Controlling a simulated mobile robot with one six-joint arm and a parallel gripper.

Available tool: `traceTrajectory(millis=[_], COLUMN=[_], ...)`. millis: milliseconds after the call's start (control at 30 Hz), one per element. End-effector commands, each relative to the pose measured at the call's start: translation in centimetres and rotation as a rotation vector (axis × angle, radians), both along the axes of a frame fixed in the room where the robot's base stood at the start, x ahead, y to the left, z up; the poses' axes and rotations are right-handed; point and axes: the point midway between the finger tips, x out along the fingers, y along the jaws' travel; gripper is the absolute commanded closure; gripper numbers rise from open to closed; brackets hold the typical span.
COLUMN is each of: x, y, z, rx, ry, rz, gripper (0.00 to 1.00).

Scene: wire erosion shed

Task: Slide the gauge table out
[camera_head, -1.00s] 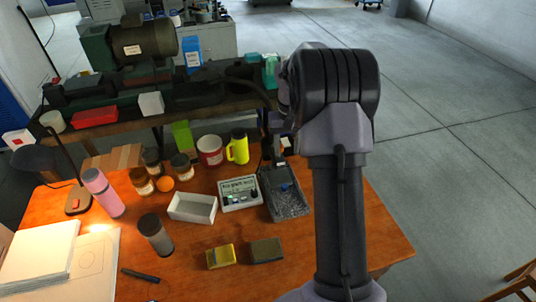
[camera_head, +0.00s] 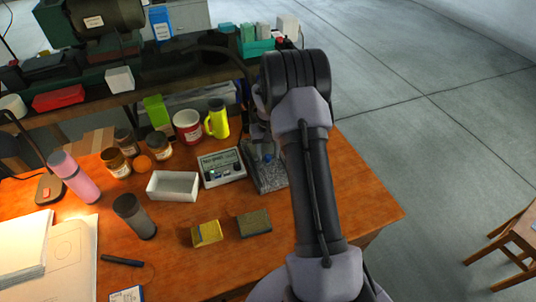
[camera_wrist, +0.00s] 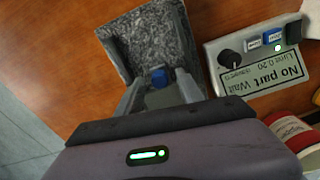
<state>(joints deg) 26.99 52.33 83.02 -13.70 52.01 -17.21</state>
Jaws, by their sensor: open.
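The gauge stands on a speckled grey granite base (camera_head: 270,180) towards the back right of the wooden table, and my arm covers part of it. In the wrist view the granite base (camera_wrist: 160,32) fills the top middle, with a small blue block (camera_wrist: 158,77) at its near side. The blue block also shows in the head view (camera_head: 267,158). My gripper (camera_wrist: 160,84) is open, with one finger on each side of the blue block. I cannot tell whether the fingers touch it. I cannot make out the gauge table's edges.
A grey display box (camera_head: 221,168) reading "No part Wait" stands close left of the gauge. A white tray (camera_head: 173,197), a yellow box (camera_head: 206,233) and a dark block (camera_head: 254,222) lie nearby. The table's right side (camera_head: 360,195) is clear.

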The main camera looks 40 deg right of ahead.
Motion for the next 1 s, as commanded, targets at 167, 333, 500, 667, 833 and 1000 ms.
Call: traceTrajectory(millis=[167,333,500,667,833,1000], x=[0.0,-0.01,-0.01,-0.01,-0.01,-0.01], y=[0.0,0.0,0.0,0.0,0.0,0.0], z=[0.07,0.07,0.08,0.08,0.09,0.09], rx=[0.0,0.0,0.0,0.0,0.0,0.0], ry=[0.0,0.0,0.0,0.0,0.001,0.001], rz=[0.0,0.0,0.0,0.0,0.0,0.0], gripper=[0.71,1.0,1.0,1.0,1.0,1.0])
